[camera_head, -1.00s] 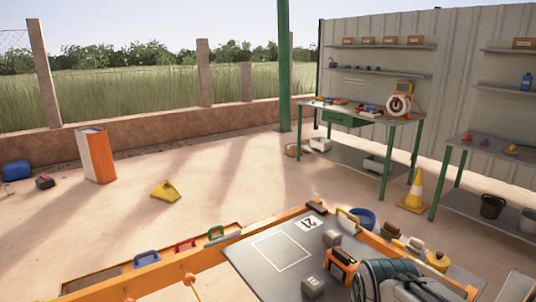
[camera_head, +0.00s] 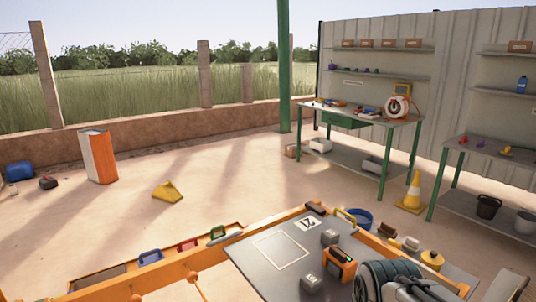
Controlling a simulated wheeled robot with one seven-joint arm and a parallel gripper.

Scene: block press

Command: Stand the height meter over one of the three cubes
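Two grey cubes show on the dark press plate (camera_head: 268,272): one (camera_head: 330,237) near its right edge, the other (camera_head: 311,282) near the front. A third cube does not show. An orange and black device with a small green display, which looks like the height meter (camera_head: 340,270), is between and just right of these cubes. My arm's dark rounded end (camera_head: 388,282) is close on its right. The fingers are hidden, so I cannot tell whether they hold the meter or whether its base touches the plate.
The plate has a white outlined square (camera_head: 281,251) and a number card (camera_head: 308,222). Orange rails (camera_head: 215,255) border it. Right of it stand a blue tub (camera_head: 358,217), a yellow pot (camera_head: 432,260) and a traffic cone (camera_head: 413,192). Open floor lies to the left.

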